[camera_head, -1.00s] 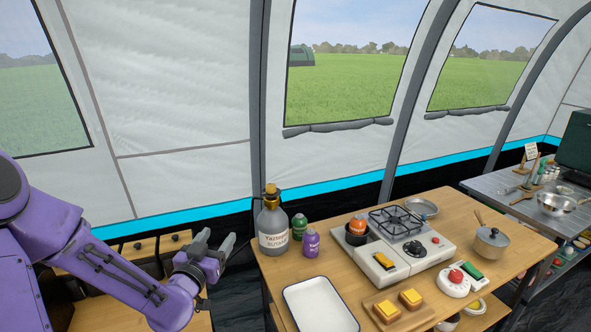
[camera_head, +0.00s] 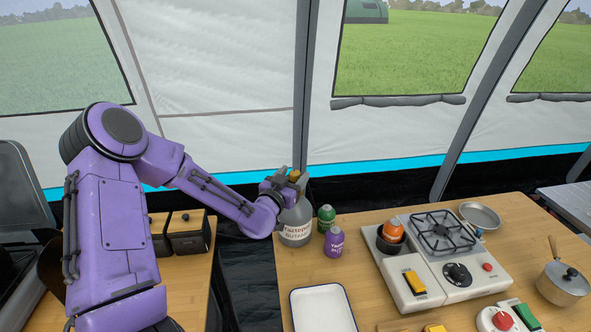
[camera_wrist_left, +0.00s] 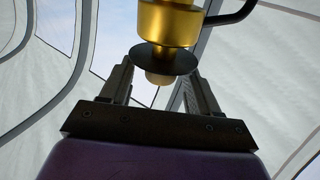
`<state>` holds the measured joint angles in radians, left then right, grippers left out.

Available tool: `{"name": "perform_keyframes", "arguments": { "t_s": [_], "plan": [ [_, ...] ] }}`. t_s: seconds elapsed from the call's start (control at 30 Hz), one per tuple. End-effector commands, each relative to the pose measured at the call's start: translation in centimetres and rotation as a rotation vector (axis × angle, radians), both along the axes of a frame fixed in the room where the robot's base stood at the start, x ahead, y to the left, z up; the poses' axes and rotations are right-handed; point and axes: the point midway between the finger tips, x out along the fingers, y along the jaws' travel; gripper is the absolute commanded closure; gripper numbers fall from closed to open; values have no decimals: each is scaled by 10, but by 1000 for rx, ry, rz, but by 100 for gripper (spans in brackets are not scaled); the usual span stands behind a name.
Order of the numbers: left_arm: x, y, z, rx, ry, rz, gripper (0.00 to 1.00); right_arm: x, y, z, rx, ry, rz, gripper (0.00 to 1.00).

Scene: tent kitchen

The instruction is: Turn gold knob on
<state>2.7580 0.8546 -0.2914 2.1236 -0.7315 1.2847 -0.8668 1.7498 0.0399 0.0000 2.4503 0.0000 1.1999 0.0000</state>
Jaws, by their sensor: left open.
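A grey butane bottle (camera_head: 296,226) with a white label stands at the left back of the wooden table. The gold knob (camera_head: 294,175) is at its top, partly hidden by my left gripper (camera_head: 290,178). In the left wrist view, the gold fitting (camera_wrist_left: 168,24) is large at the top, with a black disc (camera_wrist_left: 165,59) and a pale round tip below it. The open fingers of my left gripper (camera_wrist_left: 159,74) stand on either side of the disc and tip. Contact cannot be told. My right gripper is not in view.
A green canister (camera_head: 326,218) and a purple canister (camera_head: 334,243) stand close right of the bottle. A gas stove (camera_head: 473,285), a white tray (camera_head: 323,312) and a pot (camera_head: 563,284) are on the table. A dark gap separates it from the left wooden surface.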

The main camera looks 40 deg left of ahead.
Motion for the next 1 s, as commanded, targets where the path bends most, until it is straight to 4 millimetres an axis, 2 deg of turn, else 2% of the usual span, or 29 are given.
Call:
{"name": "perform_keyframes", "arguments": {
  "t_s": [0.13, 0.4, 0.43, 0.57, 1.0],
  "plan": [
    [14, 5, 0, 0, 1, 1, 39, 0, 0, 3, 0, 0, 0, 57],
    [16, 7, 0, 1, 0, 2, 39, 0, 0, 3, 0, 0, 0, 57],
    [16, 6, 0, 1, 0, 2, 45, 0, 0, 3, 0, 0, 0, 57],
    [16, 6, 0, 1, 0, 1, 88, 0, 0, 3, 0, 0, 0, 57],
    [16, 5, -2, 5, 3, 75, 89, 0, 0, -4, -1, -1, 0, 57]
  ]
}}
